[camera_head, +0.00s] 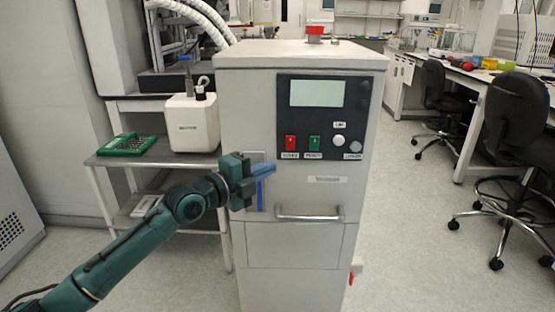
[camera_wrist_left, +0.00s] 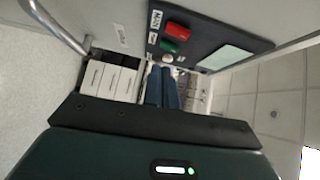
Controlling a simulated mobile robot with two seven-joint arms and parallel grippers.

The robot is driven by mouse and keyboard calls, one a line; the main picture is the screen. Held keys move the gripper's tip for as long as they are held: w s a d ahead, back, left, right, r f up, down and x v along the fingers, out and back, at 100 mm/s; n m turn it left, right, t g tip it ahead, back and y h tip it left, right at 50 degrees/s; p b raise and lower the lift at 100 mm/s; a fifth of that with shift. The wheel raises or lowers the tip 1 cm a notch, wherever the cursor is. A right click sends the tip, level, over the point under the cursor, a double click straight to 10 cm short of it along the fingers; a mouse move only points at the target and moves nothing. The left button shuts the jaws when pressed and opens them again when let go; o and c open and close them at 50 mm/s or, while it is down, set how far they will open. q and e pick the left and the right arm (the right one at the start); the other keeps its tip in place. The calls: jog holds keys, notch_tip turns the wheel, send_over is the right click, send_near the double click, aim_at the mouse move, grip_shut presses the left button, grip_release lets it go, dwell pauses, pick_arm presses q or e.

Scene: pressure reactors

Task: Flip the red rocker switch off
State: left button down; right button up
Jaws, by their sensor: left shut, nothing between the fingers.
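The red rocker switch (camera_head: 291,143) sits at the lower left of the dark control panel (camera_head: 350,100) on the front of the grey cabinet. In the left wrist view the red switch (camera_wrist_left: 177,31) is beyond the fingertips. A green switch (camera_head: 314,143) is just to its right in the head view. My left gripper (camera_head: 273,168) is shut and empty, its blue fingers in front of the cabinet, below and left of the red switch. In the wrist view the fingers (camera_wrist_left: 162,70) lie together and apart from the switch. My right gripper is not in view.
A metal handle (camera_head: 309,217) sticks out below the panel. A red knob (camera_head: 315,33) is on the cabinet top. A side table at left holds a white container (camera_head: 192,122) and a green rack (camera_head: 127,145). Chairs (camera_head: 515,125) and a bench stand at right; floor between is clear.

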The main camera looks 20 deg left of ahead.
pick_arm(q)
jog(key=v, duration=0.5)
jog(key=shift+f, duration=0.25)
